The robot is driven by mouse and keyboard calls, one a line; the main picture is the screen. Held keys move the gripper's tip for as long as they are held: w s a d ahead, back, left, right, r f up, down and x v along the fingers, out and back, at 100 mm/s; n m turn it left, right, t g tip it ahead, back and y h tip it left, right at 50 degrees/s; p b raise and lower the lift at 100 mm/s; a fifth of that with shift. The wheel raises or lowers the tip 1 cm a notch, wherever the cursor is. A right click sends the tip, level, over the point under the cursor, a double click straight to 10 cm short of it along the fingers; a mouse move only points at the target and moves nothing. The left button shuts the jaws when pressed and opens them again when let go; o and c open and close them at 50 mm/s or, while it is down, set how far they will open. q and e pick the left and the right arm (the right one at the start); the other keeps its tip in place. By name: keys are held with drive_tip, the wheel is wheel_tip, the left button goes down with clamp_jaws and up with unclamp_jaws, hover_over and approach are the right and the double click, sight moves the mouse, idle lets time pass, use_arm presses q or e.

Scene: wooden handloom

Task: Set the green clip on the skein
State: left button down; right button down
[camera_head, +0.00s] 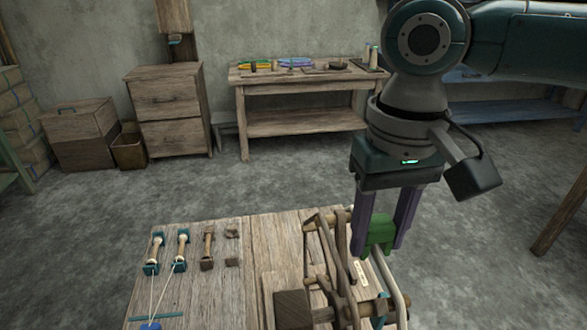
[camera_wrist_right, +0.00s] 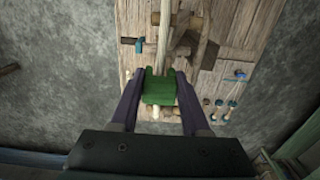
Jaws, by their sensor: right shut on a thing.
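The green clip (camera_head: 380,232) is held between the two purple fingers of my right gripper (camera_head: 379,246), over the right part of the wooden bench. It also shows between the fingertips in the right wrist view (camera_wrist_right: 159,92). A pale band that looks like the skein (camera_head: 391,275) runs over the wooden reel frame (camera_head: 338,262) just below the clip. In the wrist view the pale band (camera_wrist_right: 163,45) leads away from the clip's far edge. I cannot tell whether the clip touches it. My left gripper is not in view.
The bench top (camera_head: 240,268) bears several small spools (camera_head: 155,250) with strings at its left. A wooden block (camera_head: 293,308) stands by the reel. A worktable (camera_head: 300,88) and a drawer cabinet (camera_head: 168,105) stand at the back. Open floor lies between.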

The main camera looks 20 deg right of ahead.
drive_tip(key=shift+f, duration=0.4)
drive_tip(key=shift+c, duration=1.5)
unclamp_jaws()
drive_tip(key=shift+o, duration=0.4)
drive_tip(key=shift+o, duration=1.1)
drive_tip(key=shift+r, duration=0.1)
